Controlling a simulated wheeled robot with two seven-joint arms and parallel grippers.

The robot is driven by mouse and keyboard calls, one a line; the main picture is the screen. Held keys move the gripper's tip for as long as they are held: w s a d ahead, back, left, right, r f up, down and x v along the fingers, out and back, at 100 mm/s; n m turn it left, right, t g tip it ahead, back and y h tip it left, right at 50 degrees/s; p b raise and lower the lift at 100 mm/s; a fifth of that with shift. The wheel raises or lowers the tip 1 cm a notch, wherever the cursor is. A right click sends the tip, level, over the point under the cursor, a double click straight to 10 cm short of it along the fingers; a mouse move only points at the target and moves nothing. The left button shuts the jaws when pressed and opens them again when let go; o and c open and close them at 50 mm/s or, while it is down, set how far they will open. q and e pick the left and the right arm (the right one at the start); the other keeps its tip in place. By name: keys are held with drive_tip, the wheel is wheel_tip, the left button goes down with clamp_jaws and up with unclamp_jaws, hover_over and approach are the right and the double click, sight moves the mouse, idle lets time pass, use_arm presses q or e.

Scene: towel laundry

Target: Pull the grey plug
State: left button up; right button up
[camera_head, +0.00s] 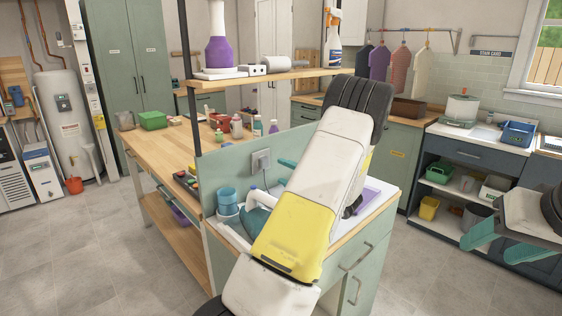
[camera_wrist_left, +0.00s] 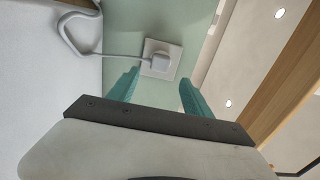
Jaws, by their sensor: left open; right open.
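The grey plug (camera_wrist_left: 160,63) sits in a pale square wall outlet (camera_wrist_left: 173,50) on a green panel, with its grey cord running off to the left in the left wrist view. In the head view the plug (camera_head: 262,158) and outlet show on the panel above the counter. My left gripper (camera_wrist_left: 159,78) is open, with its teal fingers pointing at the outlet and the plug lying ahead between them. In the head view my left gripper (camera_head: 281,172) is mostly hidden behind my own arm, right of the plug. My right gripper (camera_head: 484,243) is open and empty at the right edge.
A blue container (camera_head: 228,196) and a teal iron-like object (camera_head: 258,212) stand left of my arm on the white counter. A wooden shelf (camera_head: 262,78) with a purple bottle (camera_head: 218,50) and a spray bottle (camera_head: 333,45) hangs above. Open floor lies at left.

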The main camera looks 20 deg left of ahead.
sight(266, 165)
use_arm(q)
drive_tip(key=shift+a, duration=0.1)
drive_tip(key=shift+x, duration=4.35)
drive_tip(key=shift+r, duration=0.1)
drive_tip(key=shift+a+f, duration=0.1)
drive_tip(key=shift+f, duration=0.5)
drive_tip(key=shift+r, duration=0.15)
clamp_jaws()
drive_tip(key=v, duration=0.6)
